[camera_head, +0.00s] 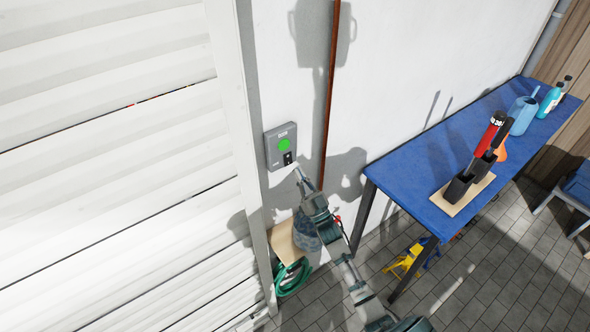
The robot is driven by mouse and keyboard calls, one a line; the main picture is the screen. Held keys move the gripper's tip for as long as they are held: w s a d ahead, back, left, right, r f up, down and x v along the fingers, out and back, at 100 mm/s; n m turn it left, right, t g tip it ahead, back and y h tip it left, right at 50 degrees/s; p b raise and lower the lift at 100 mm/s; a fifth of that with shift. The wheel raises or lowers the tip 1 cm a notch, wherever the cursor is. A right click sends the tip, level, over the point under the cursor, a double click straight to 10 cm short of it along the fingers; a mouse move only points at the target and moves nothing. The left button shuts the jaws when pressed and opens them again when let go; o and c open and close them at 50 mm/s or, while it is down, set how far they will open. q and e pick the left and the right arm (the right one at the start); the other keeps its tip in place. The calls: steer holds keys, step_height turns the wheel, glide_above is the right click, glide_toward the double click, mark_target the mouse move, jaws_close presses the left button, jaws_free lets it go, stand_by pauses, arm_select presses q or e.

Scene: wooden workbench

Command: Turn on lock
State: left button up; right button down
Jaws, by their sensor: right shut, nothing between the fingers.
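The lock (273,149) is a small grey box on the white wall, just right of the slatted shutter. A bright green disc (284,144) shows on its face, with a small dark part (288,158) below it. My right arm reaches up from the bottom. My right gripper (298,171) is shut and empty, with its tip just below and right of the dark part. I cannot tell whether the tip touches the box. My left gripper is not in view.
The white slatted shutter (110,130) fills the left. A reddish-brown pipe (331,90) runs down the wall right of the lock. A blue-topped table (420,165) holds bottles and a tool stand. A green hose (290,280) lies on the floor below.

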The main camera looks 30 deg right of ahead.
steer(key=shift+w+d+f, duration=0.1)
steer(key=shift+w+f, duration=0.1)
steer(key=shift+w, duration=0.75)
steer(key=shift+w+a, duration=0.3)
steer(key=shift+a, duration=0.15)
steer(key=shift+s+a+r, duration=0.1)
steer(key=shift+a+r, duration=0.1)
steer(key=shift+a, duration=0.2)
steer(key=shift+w+d+f+b, duration=0.2)
steer(key=shift+f+b, duration=0.1)
steer(key=shift+b, duration=0.4)
steer(key=shift+w+d+t+b, duration=0.1)
steer(key=shift+t+b, duration=0.2)
steer(key=shift+b, duration=0.05)
steer(key=shift+d, duration=0.3)
glide_toward(289, 164)
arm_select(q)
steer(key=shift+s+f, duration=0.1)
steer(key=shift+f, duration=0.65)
arm_select(e)
steer(key=shift+d+f, duration=0.1)
steer(key=shift+d, duration=0.3)
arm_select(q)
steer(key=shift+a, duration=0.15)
arm_select(e)
steer(key=shift+a, duration=0.2)
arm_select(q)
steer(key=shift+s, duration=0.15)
arm_select(e)
steer(key=shift+s, duration=0.2)
